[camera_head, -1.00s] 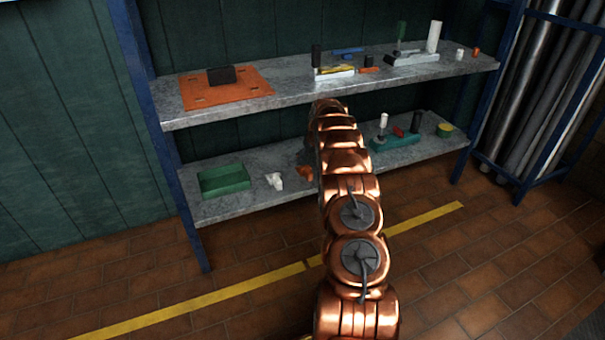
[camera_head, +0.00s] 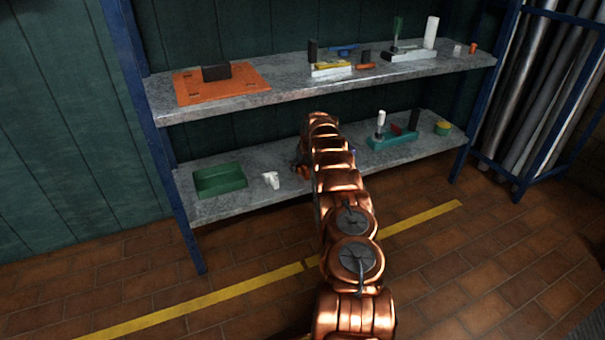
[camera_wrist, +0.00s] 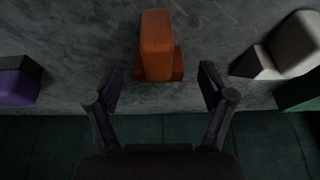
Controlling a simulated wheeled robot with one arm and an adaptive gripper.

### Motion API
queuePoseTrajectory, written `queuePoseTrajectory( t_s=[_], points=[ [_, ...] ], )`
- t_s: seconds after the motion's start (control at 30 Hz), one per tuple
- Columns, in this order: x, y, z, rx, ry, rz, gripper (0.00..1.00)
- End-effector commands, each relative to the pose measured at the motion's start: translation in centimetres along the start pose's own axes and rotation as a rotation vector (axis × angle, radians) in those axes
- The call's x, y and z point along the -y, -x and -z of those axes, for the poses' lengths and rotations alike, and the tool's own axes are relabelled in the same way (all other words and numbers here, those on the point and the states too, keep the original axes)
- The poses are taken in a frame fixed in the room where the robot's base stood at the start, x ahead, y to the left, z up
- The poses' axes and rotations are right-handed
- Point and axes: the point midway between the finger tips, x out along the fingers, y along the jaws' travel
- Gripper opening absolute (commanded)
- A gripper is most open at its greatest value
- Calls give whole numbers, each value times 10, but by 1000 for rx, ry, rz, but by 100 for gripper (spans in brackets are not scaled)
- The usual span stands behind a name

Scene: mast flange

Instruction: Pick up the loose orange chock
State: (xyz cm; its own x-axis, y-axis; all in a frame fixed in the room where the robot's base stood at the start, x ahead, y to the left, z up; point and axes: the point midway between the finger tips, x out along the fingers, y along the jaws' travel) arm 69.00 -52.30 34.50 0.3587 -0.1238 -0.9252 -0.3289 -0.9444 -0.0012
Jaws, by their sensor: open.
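The orange chock (camera_wrist: 157,45) sits on the grey lower shelf, in the upper middle of the wrist view. It has a raised block on a wider base. My gripper (camera_wrist: 161,78) is open, with one dark finger on each side below the chock in that view. The fingers look apart from the chock, and nothing is between their tips except part of its base lying just beyond. In the head view my copper arm reaches to the lower shelf, and its end largely hides the chock.
A white chock (camera_head: 271,180) and a green tray (camera_head: 221,180) lie left of my arm; the white chock shows at right in the wrist view (camera_wrist: 286,46). A purple block (camera_wrist: 17,82) lies on the opposite side. A teal holder (camera_head: 392,140) stands right. The upper shelf (camera_head: 290,88) hangs above.

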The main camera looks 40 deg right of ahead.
Motion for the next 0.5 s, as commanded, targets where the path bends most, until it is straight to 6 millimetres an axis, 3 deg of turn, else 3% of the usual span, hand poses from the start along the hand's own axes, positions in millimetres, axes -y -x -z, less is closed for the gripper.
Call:
queuePoseTrajectory(
  t_s=[0.2, 0.5],
  points=[
    [0, -14, 0, -3, -1, -1, 81],
    [0, -14, 1, -3, 0, -2, 81]
  ],
)
